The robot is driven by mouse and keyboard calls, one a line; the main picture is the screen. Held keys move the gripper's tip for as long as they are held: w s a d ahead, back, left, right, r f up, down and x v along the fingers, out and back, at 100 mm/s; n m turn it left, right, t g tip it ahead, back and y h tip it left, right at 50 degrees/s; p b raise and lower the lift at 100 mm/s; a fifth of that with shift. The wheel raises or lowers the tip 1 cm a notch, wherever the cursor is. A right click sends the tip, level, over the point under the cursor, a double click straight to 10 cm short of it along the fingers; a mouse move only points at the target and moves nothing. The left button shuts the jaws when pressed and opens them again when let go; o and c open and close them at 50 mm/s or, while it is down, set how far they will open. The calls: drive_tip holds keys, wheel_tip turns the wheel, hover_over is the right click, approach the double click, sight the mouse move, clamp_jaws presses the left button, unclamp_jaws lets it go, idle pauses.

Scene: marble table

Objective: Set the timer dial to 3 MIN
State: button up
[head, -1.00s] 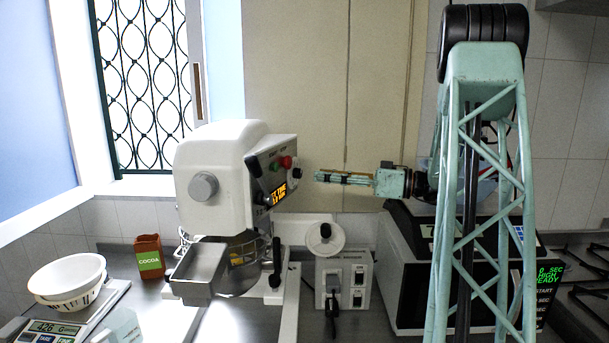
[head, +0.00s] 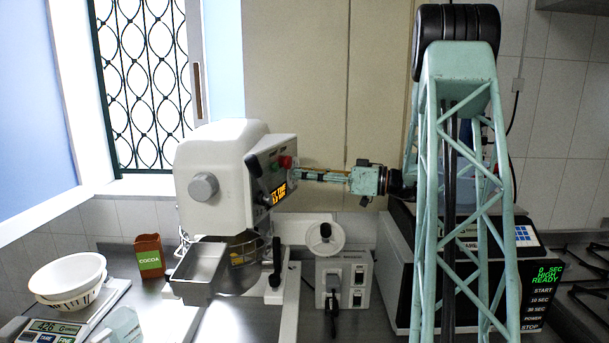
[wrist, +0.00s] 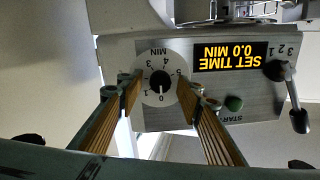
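The timer dial (wrist: 160,70) is a white disc marked 0 to 5 MIN with a dark knob at its centre. It shows upside down in the wrist view, on the mixer's grey panel. I cannot make out a pointer. The display (wrist: 231,63) reads SET TIME 0.0 MIN. My gripper (wrist: 160,84) is open, with one fingertip on each side of the knob and gaps between. In the head view, my gripper (head: 296,174) reaches the right edge of the panel and hides the dial.
The white mixer (head: 215,160) carries the panel. A green START button (wrist: 235,103) and a speed lever (wrist: 295,98) are beside the dial. A dark machine (head: 400,285) stands below my arm. A scale with a white bowl (head: 66,275) is at left.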

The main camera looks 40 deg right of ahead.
drive_tip(key=shift+c, duration=0.5)
drive_tip(key=c, duration=0.7)
drive_tip(key=shift+c, duration=0.2)
